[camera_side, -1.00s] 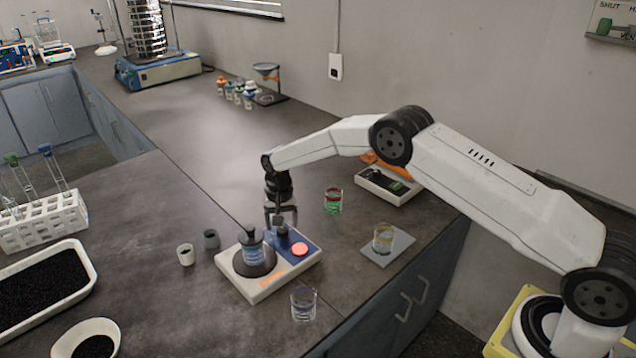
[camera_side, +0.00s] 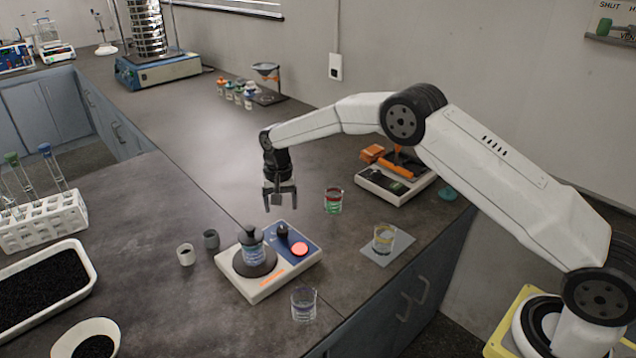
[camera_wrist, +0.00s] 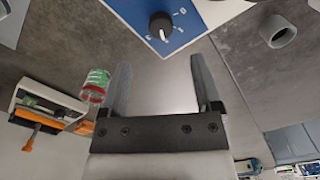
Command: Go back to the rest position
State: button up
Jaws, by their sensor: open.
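My gripper (camera_side: 281,203) is open and empty. It hangs pointing down above the bench, behind and above the small blue and white device. In the wrist view the two fingers of my gripper (camera_wrist: 162,90) stand apart with bare bench between them. The device (camera_side: 268,258) has a dark knob (camera_side: 283,231), a lit orange-red button (camera_side: 300,249) and a round plate. A stoppered jar with bluish contents (camera_side: 252,248) stands on that plate. The knob also shows in the wrist view (camera_wrist: 161,25), apart from the fingers.
A beaker with red and green bands (camera_side: 333,201) stands right of my gripper. A yellowish beaker (camera_side: 383,239) sits on a grey pad, and another beaker (camera_side: 303,304) stands in front. Two small cups (camera_side: 211,239) are left of the device.

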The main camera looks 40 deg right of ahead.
jog(key=shift+s+d+r, duration=0.15)
jog(key=shift+s+r, duration=0.2)
jog(key=shift+r, duration=0.1)
jog(key=s+d+r+n+t, duration=0.1)
jog(key=s+d+r+n, duration=0.1)
jog(key=s, duration=1.4)
jog(key=s+d+r+n+t, duration=0.1)
jog(key=s+r+n, duration=0.3)
jog(key=s, duration=1.1)
jog(key=shift+s+d+r+t, duration=0.3)
jog(key=shift+s+d+r, duration=0.1)
jog(key=shift+r, duration=0.1)
